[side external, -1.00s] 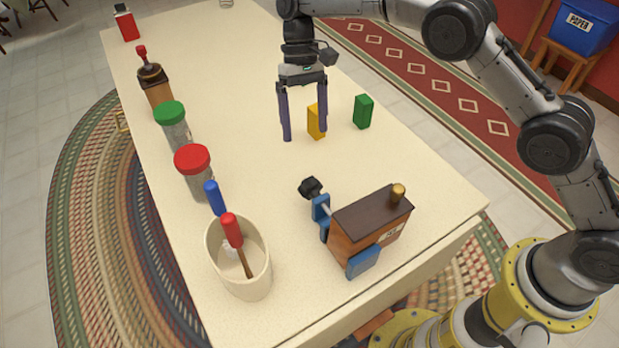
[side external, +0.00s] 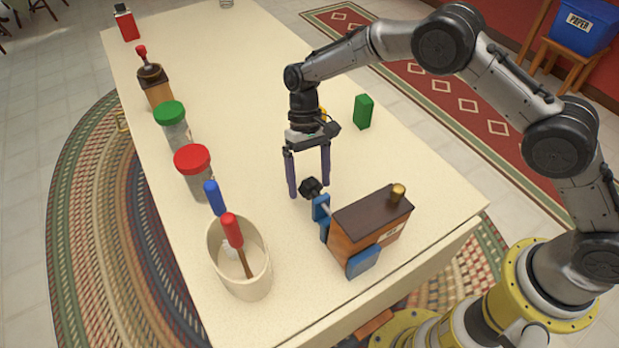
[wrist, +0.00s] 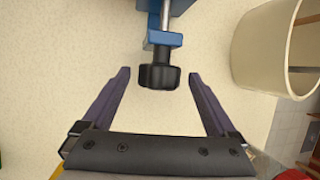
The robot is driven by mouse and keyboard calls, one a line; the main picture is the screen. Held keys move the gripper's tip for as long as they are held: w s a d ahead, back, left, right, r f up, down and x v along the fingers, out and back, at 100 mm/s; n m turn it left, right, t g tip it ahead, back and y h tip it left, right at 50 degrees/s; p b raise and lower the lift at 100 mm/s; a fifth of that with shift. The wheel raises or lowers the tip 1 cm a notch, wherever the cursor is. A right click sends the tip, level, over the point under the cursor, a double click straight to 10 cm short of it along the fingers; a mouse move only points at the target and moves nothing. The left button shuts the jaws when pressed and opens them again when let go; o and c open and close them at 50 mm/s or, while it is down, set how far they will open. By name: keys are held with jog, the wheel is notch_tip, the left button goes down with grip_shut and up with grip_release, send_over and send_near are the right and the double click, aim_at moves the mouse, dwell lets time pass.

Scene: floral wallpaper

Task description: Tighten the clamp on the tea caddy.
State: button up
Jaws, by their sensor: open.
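The tea caddy (side external: 368,238) is a brown box with a dark lid and brass knob, standing near the table's front right. A blue clamp (side external: 321,209) grips it, with a black knob (side external: 311,187) on its metal screw, facing my gripper. My gripper (side external: 312,190) is open, its two purple fingers pointing down just behind the knob. In the wrist view, the black knob (wrist: 159,77) shows ahead of the open gripper (wrist: 160,74), centred between the fingertips, with the blue clamp (wrist: 162,38) beyond.
A cream crock (side external: 240,262) with blue and red handled tools stands left of the caddy. Jars with red (side external: 193,160) and green lids (side external: 170,113) line the left edge. A green block (side external: 363,112) stands behind my gripper. The table's middle is clear.

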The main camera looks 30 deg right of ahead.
jog(key=shift+c, duration=0.3)
jog(key=c, duration=1.3)
jog(key=shift+a+h, duration=0.25)
jog(key=shift+h, duration=0.55)
jog(key=shift+a+m+h, duration=0.1)
jog(key=shift+m+h, duration=0.3)
jog(key=shift+h, duration=0.9)
jog(key=o, duration=1.4)
jog(key=shift+c, duration=0.2)
jog(key=v, duration=1.2)
jog(key=shift+r, duration=0.1)
